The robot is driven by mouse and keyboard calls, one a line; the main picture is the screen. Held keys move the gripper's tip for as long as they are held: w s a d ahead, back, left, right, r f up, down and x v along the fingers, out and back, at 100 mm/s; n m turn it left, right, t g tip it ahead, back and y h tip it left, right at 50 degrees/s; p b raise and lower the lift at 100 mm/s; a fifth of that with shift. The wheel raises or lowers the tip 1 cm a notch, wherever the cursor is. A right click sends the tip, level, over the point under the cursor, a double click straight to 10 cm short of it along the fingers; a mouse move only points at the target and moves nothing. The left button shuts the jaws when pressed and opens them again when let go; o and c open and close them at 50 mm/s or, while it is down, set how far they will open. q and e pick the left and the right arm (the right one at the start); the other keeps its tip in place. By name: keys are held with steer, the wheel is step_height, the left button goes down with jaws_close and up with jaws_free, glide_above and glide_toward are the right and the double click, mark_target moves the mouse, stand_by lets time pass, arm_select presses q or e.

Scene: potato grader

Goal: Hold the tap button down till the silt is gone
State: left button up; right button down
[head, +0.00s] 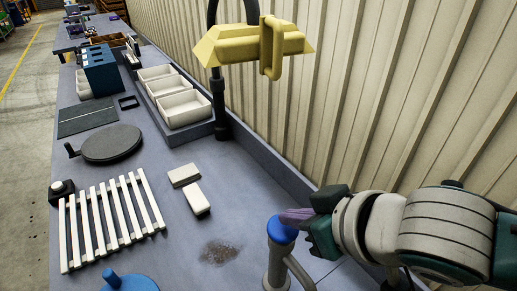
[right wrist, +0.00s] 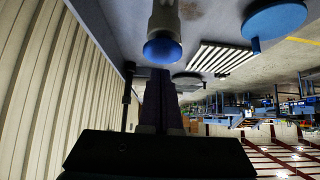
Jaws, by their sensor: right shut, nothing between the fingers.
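The tap (head: 276,262) stands at the bottom of the head view, a grey post with a curved side pipe and a round blue button (head: 282,230) on top. The button also shows in the right wrist view (right wrist: 164,50), just beyond my fingertips. My right gripper (head: 290,217) is shut and empty, its purple-grey fingers at the button's top edge. I cannot tell whether they press it. A brown silt patch (head: 219,251) lies on the grey bench left of the tap. No water stream shows. My left gripper is out of view.
Two pale blocks (head: 184,175) and a white slatted rack (head: 108,219) lie left of the silt. A blue disc (head: 130,283) is at the bottom edge. White bins (head: 183,109) and a yellow lamp (head: 252,44) stand farther back. A corrugated wall (head: 350,90) bounds the right.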

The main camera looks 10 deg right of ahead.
steer(key=shift+f, duration=0.65)
